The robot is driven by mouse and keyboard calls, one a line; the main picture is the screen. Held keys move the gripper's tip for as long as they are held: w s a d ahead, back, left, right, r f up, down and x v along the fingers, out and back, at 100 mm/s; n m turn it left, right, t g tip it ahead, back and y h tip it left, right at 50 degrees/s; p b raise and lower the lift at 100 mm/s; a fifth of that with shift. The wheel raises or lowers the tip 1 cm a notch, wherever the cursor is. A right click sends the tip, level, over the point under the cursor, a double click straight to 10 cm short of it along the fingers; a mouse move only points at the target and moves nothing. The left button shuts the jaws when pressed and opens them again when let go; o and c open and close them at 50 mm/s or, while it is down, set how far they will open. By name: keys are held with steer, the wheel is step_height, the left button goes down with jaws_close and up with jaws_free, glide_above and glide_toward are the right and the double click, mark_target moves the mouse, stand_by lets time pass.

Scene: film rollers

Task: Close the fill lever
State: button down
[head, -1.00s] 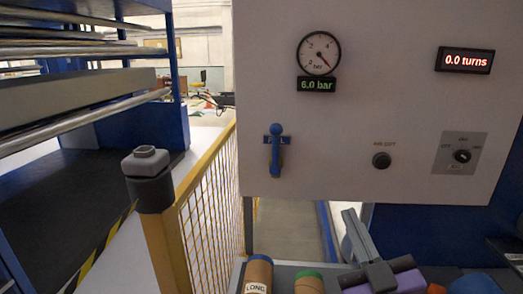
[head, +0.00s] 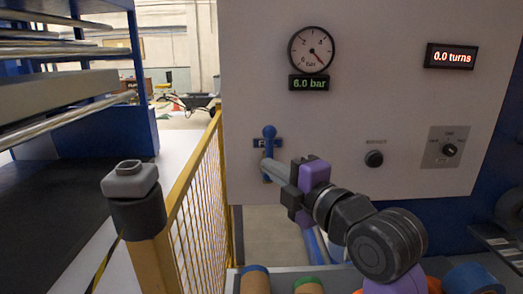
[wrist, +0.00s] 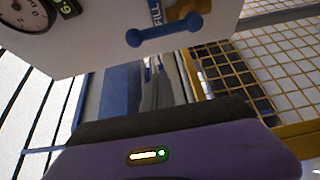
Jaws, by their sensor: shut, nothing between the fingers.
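The fill lever (head: 269,133) is a blue handle with a round knob on the white panel. It stands upright in the head view, over a small blue label plate. In the wrist view, the blue lever (wrist: 168,31) lies across the top beside the FILL label. My gripper (head: 265,165) is shut and empty, its grey fingertips at the lower part of the lever in the head view, hiding some of it. I cannot tell whether they touch it.
The pressure gauge (head: 311,50) has a display (head: 309,83) reading 6.0 bar. A black knob (head: 374,158) and a selector switch (head: 449,149) sit to the right. A yellow mesh fence (head: 190,190) with a dark-capped post (head: 135,195) stands at left.

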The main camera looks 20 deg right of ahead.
mark_target(269, 154)
steer(key=shift+w, duration=0.1)
stand_by(0.3)
steer(key=w+d+p, duration=0.1)
steer(key=w+p, duration=0.3)
steer(key=w, duration=0.5)
steer(key=shift+d, duration=0.4)
steer(key=shift+d, duration=0.1)
